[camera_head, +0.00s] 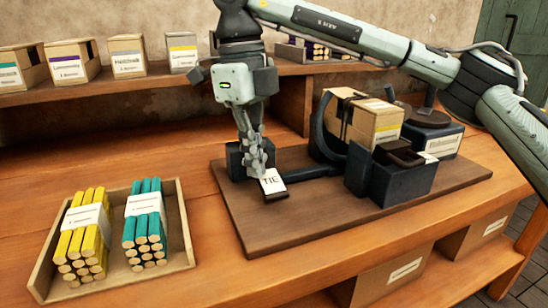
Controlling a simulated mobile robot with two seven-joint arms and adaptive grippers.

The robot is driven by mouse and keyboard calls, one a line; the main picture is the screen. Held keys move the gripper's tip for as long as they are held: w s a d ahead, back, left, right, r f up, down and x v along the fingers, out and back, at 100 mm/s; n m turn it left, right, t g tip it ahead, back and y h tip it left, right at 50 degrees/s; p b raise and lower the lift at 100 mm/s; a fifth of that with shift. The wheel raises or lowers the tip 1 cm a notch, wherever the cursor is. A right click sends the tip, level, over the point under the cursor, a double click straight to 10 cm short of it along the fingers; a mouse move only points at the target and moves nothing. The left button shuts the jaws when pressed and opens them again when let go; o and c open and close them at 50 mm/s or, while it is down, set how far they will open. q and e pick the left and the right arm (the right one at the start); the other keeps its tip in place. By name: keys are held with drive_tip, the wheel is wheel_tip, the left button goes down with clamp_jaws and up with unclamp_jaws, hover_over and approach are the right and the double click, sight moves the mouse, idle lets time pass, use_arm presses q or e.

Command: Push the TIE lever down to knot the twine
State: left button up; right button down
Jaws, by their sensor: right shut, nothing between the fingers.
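The TIE lever (272,182) ends in a pad with a white label reading "TIE". Its arm runs toward the dark blue press frame on the brown baseboard (262,222). My right gripper (262,168) is shut and empty, pointing down with its fingertips at the upper edge of the label. I cannot tell whether they touch it. A cardboard box (375,122) sits in the press, with a dark band around its left part. A curved dark arm (325,130) stands at the box's left. The twine itself is hard to make out. My left gripper is not in view.
A wooden tray (186,232) at the front left holds yellow and teal bundles of sticks. A shelf (150,80) behind carries several labelled boxes. A dark blue block (238,160) stands just behind my right gripper. The bench between tray and baseboard is clear.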

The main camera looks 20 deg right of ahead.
drive_tip(key=shift+w+f, duration=0.1)
drive_tip(key=shift+w, duration=0.05)
wheel_tip(320, 180, up, 12)
drive_tip(key=shift+w+a, duration=0.45)
idle(0.5)
